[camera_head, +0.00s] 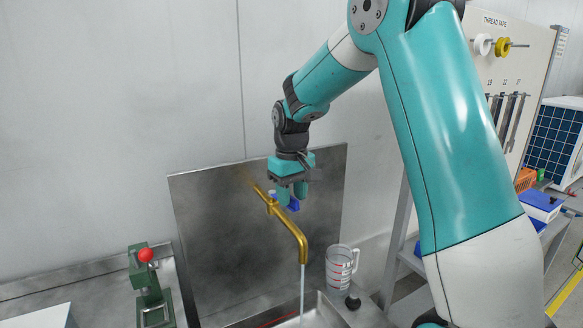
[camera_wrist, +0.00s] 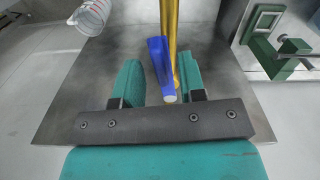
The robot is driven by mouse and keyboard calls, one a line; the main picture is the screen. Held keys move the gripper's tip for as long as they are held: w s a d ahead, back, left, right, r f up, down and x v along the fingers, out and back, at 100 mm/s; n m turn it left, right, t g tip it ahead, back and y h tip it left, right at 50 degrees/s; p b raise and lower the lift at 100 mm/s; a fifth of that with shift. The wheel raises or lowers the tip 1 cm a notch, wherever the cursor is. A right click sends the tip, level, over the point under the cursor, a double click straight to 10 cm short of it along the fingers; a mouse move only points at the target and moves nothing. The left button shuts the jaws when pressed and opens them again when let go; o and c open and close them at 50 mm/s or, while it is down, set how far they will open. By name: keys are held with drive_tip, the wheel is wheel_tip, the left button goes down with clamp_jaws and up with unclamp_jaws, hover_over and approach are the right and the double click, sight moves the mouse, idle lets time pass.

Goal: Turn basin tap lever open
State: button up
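The brass basin tap (camera_head: 290,228) stands out from a metal back panel, and a thin stream of water (camera_head: 302,290) runs from its spout. Its blue lever (camera_head: 293,205) is partly hidden by my gripper (camera_head: 291,191) in the head view. In the wrist view the blue lever (camera_wrist: 159,62) lies between the two teal fingers of my gripper (camera_wrist: 158,80), slightly tilted, beside the brass pipe (camera_wrist: 169,30). The fingers are apart, with a gap on the left of the lever. Whether the right finger touches the lever or pipe is unclear.
A clear measuring jug (camera_head: 341,268) stands right of the spout by the sink (camera_head: 315,312). A green clamp-like device with a red knob (camera_head: 146,255) is at the left. The metal back panel (camera_head: 215,235) is close behind the tap. A tool board (camera_head: 510,60) is at the right.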

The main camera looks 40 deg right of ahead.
wheel_tip(320, 180, up, 17)
drive_tip(key=b, duration=0.2)
drive_tip(key=shift+f, duration=0.15)
idle(0.3)
drive_tip(key=s+a+f+n+y+b, duration=0.2)
drive_tip(key=s+a+f+n, duration=0.1)
drive_tip(key=s+a+f, duration=0.5)
drive_tip(key=s+a+f+n+y+b, duration=0.1)
drive_tip(key=s+a+f+n, duration=0.3)
drive_tip(key=s+a+f, duration=0.5)
drive_tip(key=s+a+y, duration=0.1)
drive_tip(key=s+a, duration=0.5)
drive_tip(key=s, duration=0.2)
drive_tip(key=shift+s+a+f+b, duration=0.3)
drive_tip(key=shift+s+b, duration=0.1)
